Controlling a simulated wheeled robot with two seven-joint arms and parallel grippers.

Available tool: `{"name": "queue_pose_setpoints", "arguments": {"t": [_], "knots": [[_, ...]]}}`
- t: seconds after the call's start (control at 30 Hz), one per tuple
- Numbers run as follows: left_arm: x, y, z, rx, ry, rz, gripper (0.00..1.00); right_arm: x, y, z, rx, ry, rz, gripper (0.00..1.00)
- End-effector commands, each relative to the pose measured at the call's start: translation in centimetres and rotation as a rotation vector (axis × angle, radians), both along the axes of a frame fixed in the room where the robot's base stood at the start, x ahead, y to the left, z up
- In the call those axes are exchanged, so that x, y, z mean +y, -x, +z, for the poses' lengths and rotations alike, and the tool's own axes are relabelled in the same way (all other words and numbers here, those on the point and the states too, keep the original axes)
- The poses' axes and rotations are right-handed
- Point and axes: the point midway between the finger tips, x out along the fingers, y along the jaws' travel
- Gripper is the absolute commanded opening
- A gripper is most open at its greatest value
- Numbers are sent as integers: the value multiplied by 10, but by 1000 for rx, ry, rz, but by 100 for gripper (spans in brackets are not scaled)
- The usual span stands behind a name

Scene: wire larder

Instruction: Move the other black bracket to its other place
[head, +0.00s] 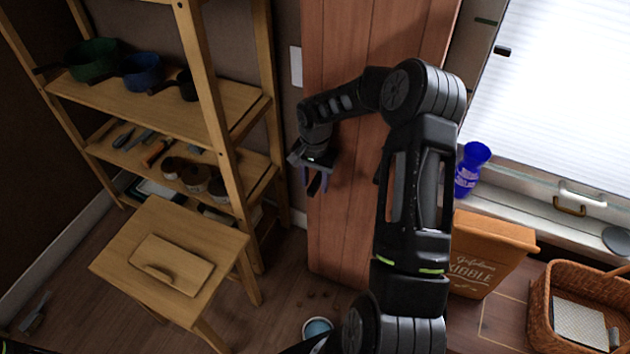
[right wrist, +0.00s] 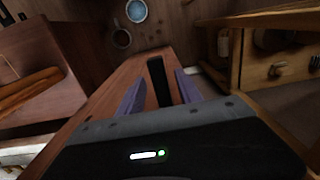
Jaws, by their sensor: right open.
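My right gripper (head: 314,180) hangs in front of the tall reddish wooden panel (head: 345,215) with its jaws apart. In the right wrist view its two purple fingers (right wrist: 160,95) stand either side of a narrow black bar (right wrist: 158,75). The bar looks like a black bracket, but I cannot tell whether it touches the fingers or the panel. A small black piece (head: 503,51), perhaps another bracket, sits at the left edge of the bright window in the head view. A dark flat mark (head: 486,20) is above it. My left gripper is not in view.
A wooden shelf rack (head: 215,120) with pans, tools and rolls stands left. A wooden stool (head: 205,240) is before it. A blue bowl (head: 317,327) is on the floor.

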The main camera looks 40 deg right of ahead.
Motion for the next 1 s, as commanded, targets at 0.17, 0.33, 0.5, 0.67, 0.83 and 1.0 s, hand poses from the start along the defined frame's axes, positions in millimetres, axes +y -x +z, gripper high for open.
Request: {"name": "queue_pose_setpoints", "arguments": {"t": [0.17, 0.33, 0.5, 0.67, 0.83, 1.0], "knots": [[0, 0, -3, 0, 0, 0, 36, 0, 0, -1, -1, 0, 1, 42], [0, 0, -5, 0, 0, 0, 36, 0, 0, -1, 0, 1, 0, 42], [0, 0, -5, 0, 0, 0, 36, 0, 0, 0, 0, 0, 0, 42], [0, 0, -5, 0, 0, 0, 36, 0, 0, 0, 0, 0, 0, 33], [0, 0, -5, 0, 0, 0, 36, 0, 0, 0, 0, 0, 0, 19], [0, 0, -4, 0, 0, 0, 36, 0, 0, 0, 0, 0, 0, 5]]}}
